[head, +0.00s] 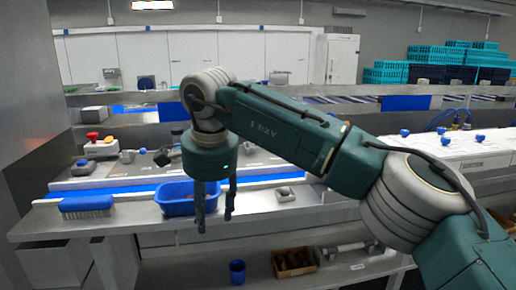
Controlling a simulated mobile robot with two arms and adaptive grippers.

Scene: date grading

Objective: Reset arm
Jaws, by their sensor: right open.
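My right arm reaches in from the lower right, with green and grey links, across the middle of the head view. My right gripper (214,208) points down at the arm's far end. Its two dark fingers are apart with nothing between them. It hangs in front of a blue basket (174,202) that stands on the metal bench, and partly covers the basket's right side. I cannot tell from this view how far the fingers are from the basket. My left gripper is not in view.
A blue brush (87,205) lies left on the bench (127,219). A red button (92,136) is behind it. Below stand a blue cup (237,272) and a cardboard box (295,263) with brown items. Teal crates (385,73) are stacked at the back right. Shelves cross behind my arm.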

